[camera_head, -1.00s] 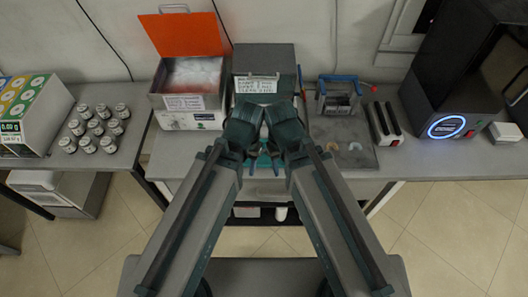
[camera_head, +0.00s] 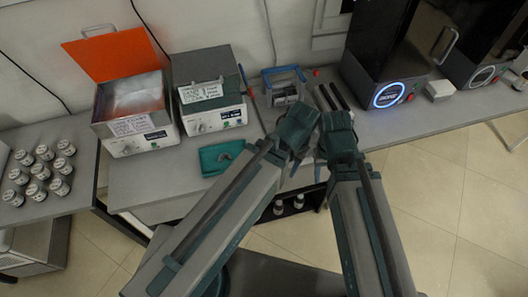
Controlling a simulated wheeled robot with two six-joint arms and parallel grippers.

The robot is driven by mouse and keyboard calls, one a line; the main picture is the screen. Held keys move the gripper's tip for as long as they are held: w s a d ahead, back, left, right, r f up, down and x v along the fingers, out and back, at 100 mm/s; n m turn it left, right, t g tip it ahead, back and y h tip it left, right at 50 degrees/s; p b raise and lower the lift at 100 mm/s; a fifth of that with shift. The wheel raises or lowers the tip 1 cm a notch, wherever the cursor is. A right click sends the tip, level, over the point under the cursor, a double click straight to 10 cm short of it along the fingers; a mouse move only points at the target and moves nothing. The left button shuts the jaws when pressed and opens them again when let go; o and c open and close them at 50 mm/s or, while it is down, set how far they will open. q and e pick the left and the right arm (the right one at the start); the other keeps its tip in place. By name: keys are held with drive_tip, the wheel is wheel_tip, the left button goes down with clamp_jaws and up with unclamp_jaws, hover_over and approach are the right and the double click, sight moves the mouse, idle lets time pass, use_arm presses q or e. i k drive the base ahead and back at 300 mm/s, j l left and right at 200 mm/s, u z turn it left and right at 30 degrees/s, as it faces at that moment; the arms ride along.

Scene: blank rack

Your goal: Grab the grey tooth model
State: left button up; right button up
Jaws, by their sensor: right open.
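A small grey curved piece (camera_head: 224,156), which looks like the grey tooth model, lies in a teal tray (camera_head: 208,167) on the bench, left of my arms. It is too small to make out in detail. My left gripper (camera_head: 297,153) is over the front of the bench, to the right of the tray; its jaws are hard to make out. My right gripper (camera_head: 322,165) is beside it, farther right, open with nothing visible in it. Both grippers are apart from the grey piece. My arms hide part of the bench behind them.
Behind the tray stand a box with a raised orange lid (camera_head: 112,55) and a grey labelled box (camera_head: 205,75). A blue-handled device (camera_head: 284,88) is behind my grippers. Several jars (camera_head: 42,172) stand left. A black machine (camera_head: 385,60) is at right.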

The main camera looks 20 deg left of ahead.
sight(223, 155)
drive_tip(key=k+z, duration=0.1)
drive_tip(key=z, duration=0.2)
drive_tip(key=k+j+z, duration=0.1)
drive_tip(key=z, duration=0.2)
drive_tip(key=k+j, duration=0.1)
drive_tip(key=k, duration=0.75)
